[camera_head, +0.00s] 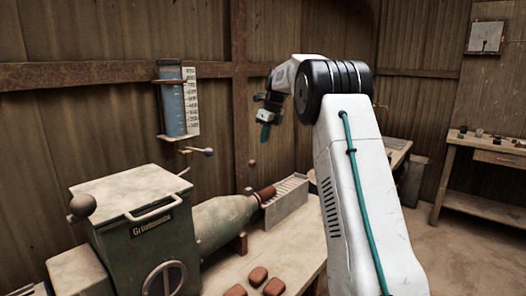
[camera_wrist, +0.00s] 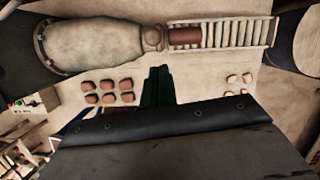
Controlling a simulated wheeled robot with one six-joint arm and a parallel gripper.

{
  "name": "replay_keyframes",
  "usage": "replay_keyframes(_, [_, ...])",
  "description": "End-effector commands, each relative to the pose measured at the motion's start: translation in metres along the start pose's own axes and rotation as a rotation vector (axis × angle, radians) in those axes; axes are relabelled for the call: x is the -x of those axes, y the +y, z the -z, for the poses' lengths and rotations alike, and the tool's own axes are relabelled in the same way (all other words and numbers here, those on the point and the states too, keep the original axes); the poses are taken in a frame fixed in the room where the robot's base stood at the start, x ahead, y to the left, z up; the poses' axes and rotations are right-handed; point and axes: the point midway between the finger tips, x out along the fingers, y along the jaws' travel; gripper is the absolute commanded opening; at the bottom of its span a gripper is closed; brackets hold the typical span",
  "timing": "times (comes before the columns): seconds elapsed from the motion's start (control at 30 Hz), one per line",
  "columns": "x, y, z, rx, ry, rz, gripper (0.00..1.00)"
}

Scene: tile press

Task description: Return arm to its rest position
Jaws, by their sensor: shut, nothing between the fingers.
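My gripper (camera_head: 265,132) hangs from my raised arm in the upper middle of the head view, fingers pointing down. Its green fingers also show in the wrist view (camera_wrist: 157,86), pressed together with nothing between them. It is in the air above the bench and touches nothing that I can see. The tile press (camera_head: 145,235) is a green machine with a pale tapered barrel (camera_head: 222,218). A reddish-brown clay piece (camera_head: 265,193) is at the barrel's mouth, on a slatted rack (camera_head: 287,200). The wrist view shows this clay piece (camera_wrist: 185,36) too.
Several reddish tiles (camera_head: 258,276) lie on the bench (camera_head: 290,245) in front of the press. Several pale pieces (camera_wrist: 238,85) lie right of them in the wrist view. A blue measuring cylinder (camera_head: 178,100) hangs on the wall. A side table (camera_head: 490,158) stands at right, with open floor before it.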

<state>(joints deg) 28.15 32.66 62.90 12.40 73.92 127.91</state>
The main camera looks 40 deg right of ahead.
Motion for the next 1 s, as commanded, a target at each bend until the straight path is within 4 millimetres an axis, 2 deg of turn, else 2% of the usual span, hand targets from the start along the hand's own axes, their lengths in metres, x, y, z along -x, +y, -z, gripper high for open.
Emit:
replay_keyframes(0.2, [0.024, -0.001, -0.011, 0.002, 0.000, -0.001, 0.00])
replay_keyframes(0.57, [0.029, 0.001, -0.014, 0.050, 0.000, -0.002, 0.00])
replay_keyframes(0.67, [0.028, 0.000, -0.013, 0.176, 0.001, 0.003, 0.00])
replay_keyframes(0.77, [0.005, 0.004, 0.000, 0.371, 0.034, -0.029, 0.00])
replay_keyframes(0.83, [-0.008, 0.014, 0.016, 0.532, 0.061, -0.062, 0.00])
replay_keyframes(0.97, [-0.010, 0.057, 0.042, 0.867, 0.092, -0.123, 0.00])
replay_keyframes(1.0, [-0.008, 0.075, 0.050, 0.982, 0.098, -0.143, 0.00])
